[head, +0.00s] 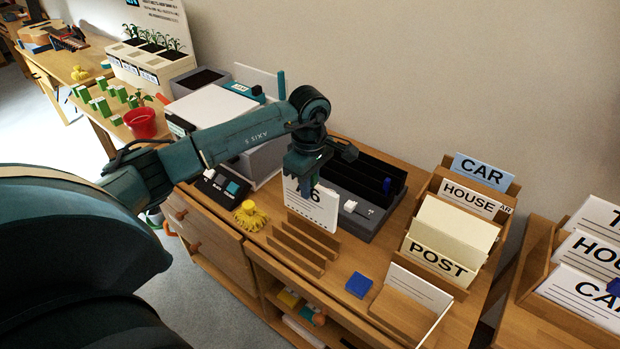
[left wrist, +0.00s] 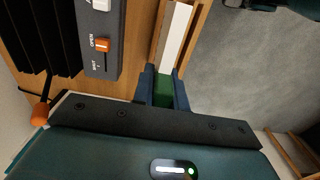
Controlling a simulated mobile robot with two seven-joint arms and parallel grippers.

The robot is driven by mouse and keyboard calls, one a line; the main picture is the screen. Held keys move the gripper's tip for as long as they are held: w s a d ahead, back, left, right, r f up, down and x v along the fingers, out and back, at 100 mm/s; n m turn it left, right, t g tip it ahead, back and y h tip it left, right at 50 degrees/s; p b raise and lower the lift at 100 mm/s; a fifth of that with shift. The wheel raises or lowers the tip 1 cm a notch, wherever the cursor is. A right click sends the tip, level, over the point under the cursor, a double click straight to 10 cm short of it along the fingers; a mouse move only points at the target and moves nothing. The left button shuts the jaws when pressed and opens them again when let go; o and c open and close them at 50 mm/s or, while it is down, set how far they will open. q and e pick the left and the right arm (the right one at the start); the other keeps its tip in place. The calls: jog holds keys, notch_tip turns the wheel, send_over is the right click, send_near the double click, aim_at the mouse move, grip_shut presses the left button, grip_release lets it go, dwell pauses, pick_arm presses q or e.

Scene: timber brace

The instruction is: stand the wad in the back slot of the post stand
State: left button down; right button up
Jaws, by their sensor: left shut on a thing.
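The wad (head: 318,209), a white upright block of sheets with a large printed number, hangs under my left gripper (head: 313,172) in the head view. The gripper covers its top and is shut on it. In the left wrist view the fingers (left wrist: 163,92) close on a green part, with a white strip (left wrist: 175,38) beyond. The low slotted wooden stand (head: 297,243), seemingly the post stand, has upright dividers. The wad's lower edge is by its rear divider; I cannot tell whether it is inside the back slot or above it. My right gripper is not seen.
A black-and-grey machine (head: 365,195) stands close behind the wad. A yellow knobbly object (head: 250,214) is left of the stand, a blue block (head: 359,285) right. A wooden rack (head: 436,265) with CAR, HOUSE and POST cards stands further right. Bare tabletop lies around the blue block.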

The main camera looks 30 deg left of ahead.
aim_at(310, 210)
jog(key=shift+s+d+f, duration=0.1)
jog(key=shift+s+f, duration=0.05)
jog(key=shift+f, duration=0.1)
pick_arm(q)
jog(key=shift+f+b, duration=0.1)
jog(key=shift+b, duration=0.2)
jog(key=shift+f+b, duration=0.45)
jog(key=shift+f, duration=0.1)
notch_tip(310, 210, down, 3)
jog(key=b, duration=0.3)
jog(key=shift+f, duration=0.2)
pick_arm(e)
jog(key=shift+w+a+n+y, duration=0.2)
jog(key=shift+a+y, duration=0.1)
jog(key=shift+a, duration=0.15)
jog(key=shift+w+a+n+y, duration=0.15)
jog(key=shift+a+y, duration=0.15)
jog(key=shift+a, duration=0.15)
pick_arm(q)
jog(key=shift+d, duration=0.1)
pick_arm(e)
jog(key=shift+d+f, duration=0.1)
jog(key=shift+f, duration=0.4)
pick_arm(q)
jog(key=shift+f, duration=0.1)
jog(key=shift+f+b, duration=1.8)
jog(key=shift+f, duration=0.05)
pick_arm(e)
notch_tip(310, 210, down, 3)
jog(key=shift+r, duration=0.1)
